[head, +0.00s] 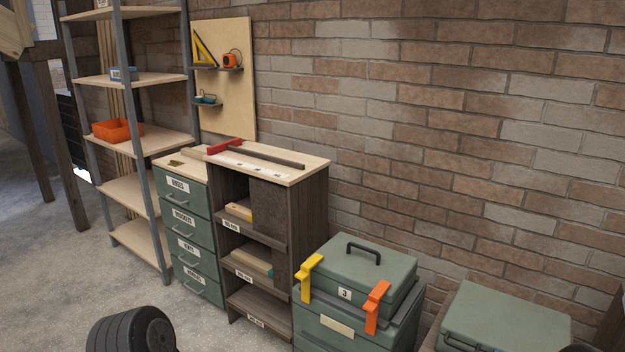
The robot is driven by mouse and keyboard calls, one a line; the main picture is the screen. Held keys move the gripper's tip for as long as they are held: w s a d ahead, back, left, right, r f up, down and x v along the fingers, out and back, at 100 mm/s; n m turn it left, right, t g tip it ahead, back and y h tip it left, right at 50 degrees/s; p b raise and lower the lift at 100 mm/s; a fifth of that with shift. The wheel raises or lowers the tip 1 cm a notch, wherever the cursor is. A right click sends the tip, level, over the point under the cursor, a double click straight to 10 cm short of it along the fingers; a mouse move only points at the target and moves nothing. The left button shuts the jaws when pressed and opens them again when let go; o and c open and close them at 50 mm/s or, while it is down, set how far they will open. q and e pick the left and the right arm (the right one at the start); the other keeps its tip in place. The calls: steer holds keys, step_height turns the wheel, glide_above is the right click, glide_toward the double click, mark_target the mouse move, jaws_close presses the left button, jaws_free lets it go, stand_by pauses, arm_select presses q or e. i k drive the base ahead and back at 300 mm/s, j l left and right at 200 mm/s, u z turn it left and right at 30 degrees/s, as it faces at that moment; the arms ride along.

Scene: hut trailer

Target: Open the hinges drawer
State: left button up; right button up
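A cabinet of green drawers (199,232) stands against the brick wall, left of centre. Its drawers are stacked in one column, each with a white label and a metal bar handle. All look shut. The labels are too small and blurred to read surely, so I cannot tell which one says hinges. The top drawer (183,192), second drawer (187,223), third drawer (193,251) and bottom drawer (201,283) are all unobstructed.
A dark wooden shelf unit (316,215) adjoins the drawers on the right. Green toolboxes (365,275) with yellow and orange latches stand further right. A metal-framed rack (150,150) stands close on the left.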

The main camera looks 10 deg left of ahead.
mark_target(191, 194)
steer(key=i+j+z, duration=0.1)
steer(key=j, duration=0.35)
steer(key=i+j+z, duration=0.15)
steer(key=i+j, duration=0.15)
steer(key=j, duration=0.2)
steer(key=i+j+z, duration=0.1)
steer(key=j, duration=0.4)
steer(key=i+j+z, duration=0.1)
steer(key=i+j, duration=0.15)
steer(key=j, duration=0.25)
steer(key=i+j+z, duration=0.1)
steer(key=j, duration=0.45)
steer(key=i+j+z, duration=0.15)
steer(key=j, duration=0.4)
steer(key=i+j+z, duration=0.1)
steer(key=j, duration=0.4)
steer(key=i+j, duration=0.1)
steer(key=j, duration=0.35)
steer(key=i+j+z, duration=0.1)
steer(key=j, duration=0.35)
steer(key=i+j, duration=0.15)
steer(key=j, duration=0.3)
steer(key=z, duration=0.05)
